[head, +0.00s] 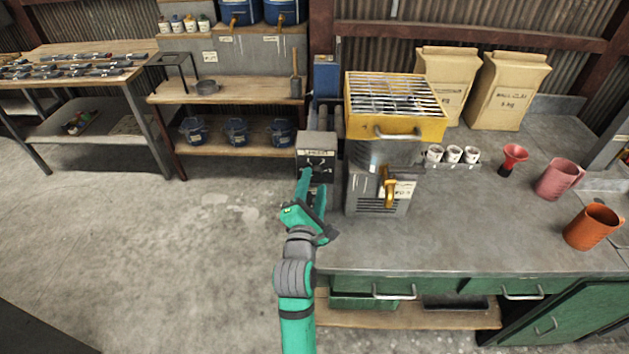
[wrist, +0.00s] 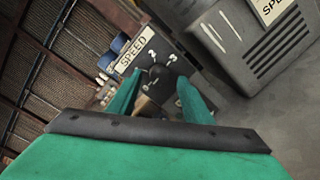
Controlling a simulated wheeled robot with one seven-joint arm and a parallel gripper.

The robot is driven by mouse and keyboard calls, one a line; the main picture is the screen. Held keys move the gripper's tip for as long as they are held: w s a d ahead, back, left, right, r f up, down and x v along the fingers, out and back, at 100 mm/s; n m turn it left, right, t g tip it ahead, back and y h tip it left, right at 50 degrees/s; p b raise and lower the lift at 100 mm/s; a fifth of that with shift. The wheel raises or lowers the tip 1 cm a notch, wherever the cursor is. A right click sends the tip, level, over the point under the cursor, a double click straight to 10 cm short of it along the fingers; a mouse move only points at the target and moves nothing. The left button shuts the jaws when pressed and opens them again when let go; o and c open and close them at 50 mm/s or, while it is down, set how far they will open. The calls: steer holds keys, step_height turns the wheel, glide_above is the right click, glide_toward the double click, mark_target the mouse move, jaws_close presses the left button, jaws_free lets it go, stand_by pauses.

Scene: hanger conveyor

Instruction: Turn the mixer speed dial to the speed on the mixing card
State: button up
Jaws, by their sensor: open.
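The mixer speed dial is a dark round knob (wrist: 156,73) on a dark panel under a white SPEED label (wrist: 133,50). The panel belongs to a small grey box (head: 317,141) at the bench's left end. Pale marks show around the knob, but its setting cannot be told. My gripper (head: 315,182) is open in front of the box. In the wrist view its fingers (wrist: 157,88) stand on either side of the knob's lower part; contact is unclear. A white card (head: 403,189) is on the grey mixer's front; its text starts "SPE" in the wrist view (wrist: 272,8).
The floor left of the bench is clear.

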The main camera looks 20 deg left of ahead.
steer(key=shift+w+a, duration=0.2)
steer(key=shift+w, duration=0.75)
steer(key=c, duration=1.1)
steer(key=shift+o, duration=0.2)
